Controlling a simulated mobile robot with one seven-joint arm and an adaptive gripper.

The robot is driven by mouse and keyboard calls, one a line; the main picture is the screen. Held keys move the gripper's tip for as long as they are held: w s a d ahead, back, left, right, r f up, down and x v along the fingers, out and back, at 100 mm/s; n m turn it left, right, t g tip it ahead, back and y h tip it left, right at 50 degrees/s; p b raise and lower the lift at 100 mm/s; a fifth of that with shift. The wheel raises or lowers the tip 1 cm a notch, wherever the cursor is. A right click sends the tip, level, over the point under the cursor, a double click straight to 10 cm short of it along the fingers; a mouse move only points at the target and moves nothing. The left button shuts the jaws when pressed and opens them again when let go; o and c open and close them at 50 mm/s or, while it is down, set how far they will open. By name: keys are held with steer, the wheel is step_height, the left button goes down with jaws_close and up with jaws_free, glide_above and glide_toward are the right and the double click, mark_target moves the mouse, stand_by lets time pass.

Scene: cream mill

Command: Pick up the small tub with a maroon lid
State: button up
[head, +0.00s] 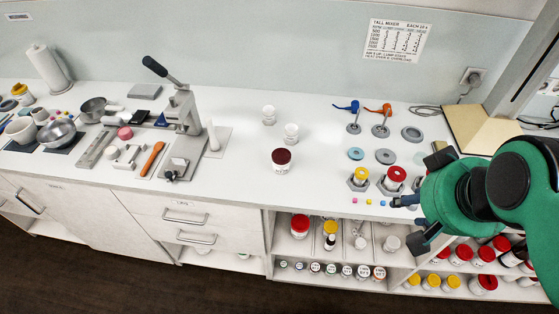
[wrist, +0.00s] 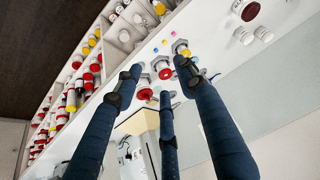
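The small white tub with a maroon lid (head: 281,160) stands upright on the white counter, near the middle of the head view. My gripper (head: 413,218) is at the right of the head view, over the counter's front edge and well to the right of the tub. In the wrist view its dark fingers (wrist: 158,72) are spread apart with nothing between them, so it is open and empty.
Two white tubs (head: 291,132) stand behind the maroon-lidded one. Hexagonal holders with yellow-lidded (head: 361,174) and red-lidded (head: 396,174) tubs stand near my gripper. A lever press (head: 182,125) stands to the left. Shelves below the counter hold several jars. The counter around the tub is clear.

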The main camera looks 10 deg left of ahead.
steer(key=shift+o, duration=0.3)
steer(key=o, duration=0.8)
steer(key=shift+r, duration=0.1)
steer(key=w+a+r+n+g+p, duration=0.1)
steer(key=w+a+r+p, duration=0.1)
steer(key=w+a+p, duration=0.6)
steer(key=w+a+r+n+g+p, duration=0.15)
steer(key=w+a, duration=0.25)
steer(key=w, duration=0.8)
steer(key=w+a+f+g+p, duration=0.1)
steer(key=w+a+f+p, duration=0.2)
steer(key=a+f, duration=0.1)
steer(key=w+a+f+n+g+p, duration=0.1)
steer(key=w+a+f+p, duration=0.1)
steer(key=w+a+f, duration=0.2)
steer(key=w+a+f+n+g+p, duration=0.1)
steer(key=w+a+f+p, duration=0.2)
steer(key=a, duration=0.6)
steer(key=shift+w+a+f+p, duration=0.15)
steer(key=shift+f, duration=0.55)
steer(key=shift+w+a+f+p, duration=0.1)
steer(key=shift+f+p, duration=0.05)
steer(key=shift+f, duration=0.55)
